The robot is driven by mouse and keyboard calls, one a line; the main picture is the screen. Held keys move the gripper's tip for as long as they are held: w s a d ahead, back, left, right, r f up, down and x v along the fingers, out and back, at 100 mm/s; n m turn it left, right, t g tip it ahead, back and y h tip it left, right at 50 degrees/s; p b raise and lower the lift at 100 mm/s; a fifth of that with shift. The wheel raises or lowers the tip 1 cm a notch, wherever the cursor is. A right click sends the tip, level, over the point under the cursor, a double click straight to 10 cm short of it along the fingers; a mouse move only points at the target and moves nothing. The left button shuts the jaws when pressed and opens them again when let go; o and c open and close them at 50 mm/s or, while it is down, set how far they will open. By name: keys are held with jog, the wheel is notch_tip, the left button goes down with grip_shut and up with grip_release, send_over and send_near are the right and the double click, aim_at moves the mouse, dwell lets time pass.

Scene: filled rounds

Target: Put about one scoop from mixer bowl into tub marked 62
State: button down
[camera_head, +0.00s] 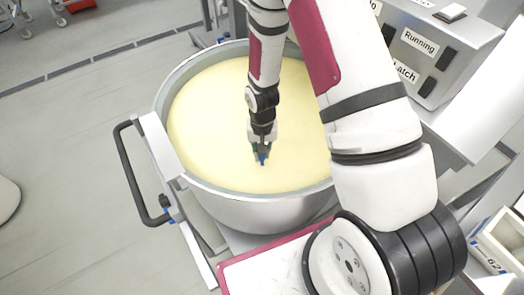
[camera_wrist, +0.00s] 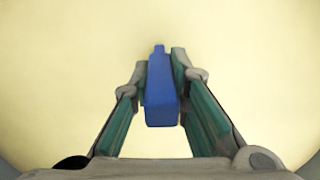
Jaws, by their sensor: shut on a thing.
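The mixer bowl (camera_head: 262,212) is a large steel bowl holding smooth pale yellow mix (camera_head: 215,125), in the middle of the head view. My gripper (camera_head: 262,151) points down over the mix inside the bowl. It is shut on a blue handle (camera_wrist: 160,90), which looks like the scoop's; its tip also shows in the head view (camera_head: 262,160). No scoop cup shows; it may be under the mix. A pale tub marked 62 (camera_head: 488,258) is at the lower right edge of the head view, partly cut off.
A black bar handle (camera_head: 127,175) sticks out left of the bowl. A grey control box (camera_head: 440,45) with labels such as "Running" stands behind right. My arm hides the bowl's right side. The floor at the left is mostly clear; a red and grey trolley (camera_head: 60,8) is far back.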

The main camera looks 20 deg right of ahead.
jog(key=shift+r, duration=0.1)
notch_tip(320, 180, up, 20)
jog(key=p, duration=0.6)
jog(key=shift+p, duration=0.3)
dwell(1.6)
